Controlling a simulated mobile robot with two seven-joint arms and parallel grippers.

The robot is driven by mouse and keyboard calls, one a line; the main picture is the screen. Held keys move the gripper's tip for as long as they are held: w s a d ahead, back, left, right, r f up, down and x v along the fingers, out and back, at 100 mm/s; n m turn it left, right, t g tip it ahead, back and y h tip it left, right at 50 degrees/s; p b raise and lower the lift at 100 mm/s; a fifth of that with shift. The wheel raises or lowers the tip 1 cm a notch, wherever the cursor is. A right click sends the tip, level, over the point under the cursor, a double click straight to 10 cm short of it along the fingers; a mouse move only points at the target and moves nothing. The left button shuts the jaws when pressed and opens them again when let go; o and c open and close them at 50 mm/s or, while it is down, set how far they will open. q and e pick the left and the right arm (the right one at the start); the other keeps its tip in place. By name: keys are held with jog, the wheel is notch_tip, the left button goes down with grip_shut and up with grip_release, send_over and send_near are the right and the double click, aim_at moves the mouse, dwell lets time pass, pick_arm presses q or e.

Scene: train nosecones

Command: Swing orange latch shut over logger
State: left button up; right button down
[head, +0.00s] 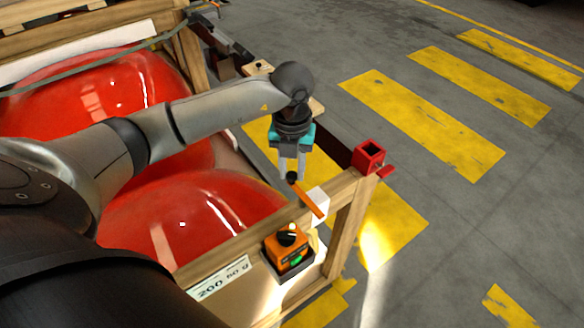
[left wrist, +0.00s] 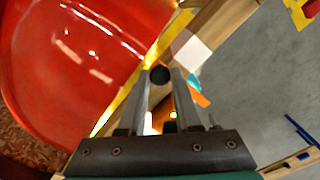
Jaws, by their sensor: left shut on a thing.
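The orange latch (head: 309,200) is a thin bar running up-left from a white block (head: 316,205) on the crate's corner. It points away from the logger and does not lie over it. My left gripper (head: 291,174) is shut on the black knob (head: 292,176) at the latch's free end. The knob (left wrist: 160,75) shows between the fingertips in the left wrist view, with part of the latch (left wrist: 201,98) beside the right finger. The orange logger (head: 286,251), with a black top knob and a green patch, sits in a dark holder (head: 295,272). My right gripper is not in view.
The wooden crate rail (head: 235,245) runs in front of glossy red nosecones (head: 190,215). A red square socket (head: 369,155) stands at the crate's corner. A white label (head: 220,280) is left of the logger. Grey floor with yellow stripes (head: 420,120) lies clear to the right.

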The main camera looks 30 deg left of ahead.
pick_arm(q)
grip_shut()
jog(key=shift+w, duration=0.1)
jog(key=shift+w+d+m+b, duration=0.1)
jog(key=shift+w+m+b, duration=0.2)
jog(key=shift+m, duration=0.35)
jog(key=shift+w+d+m+b, duration=0.1)
jog(key=shift+m+b, duration=0.3)
jog(key=shift+m, duration=0.25)
jog(key=shift+w+d+m+b, duration=0.35)
jog(key=shift+m+b, duration=0.3)
jog(key=shift+m, duration=0.75)
jog(key=shift+w+d+m+b, duration=0.15)
jog(key=shift+d+m+b, duration=0.4)
jog(key=shift+m, duration=0.85)
jog(key=shift+w+d+m+b, duration=0.3)
jog(key=shift+m+b, duration=0.4)
jog(key=shift+m, duration=0.7)
jog(key=o, duration=0.6)
grip_release()
jog(key=shift+s, duration=0.1)
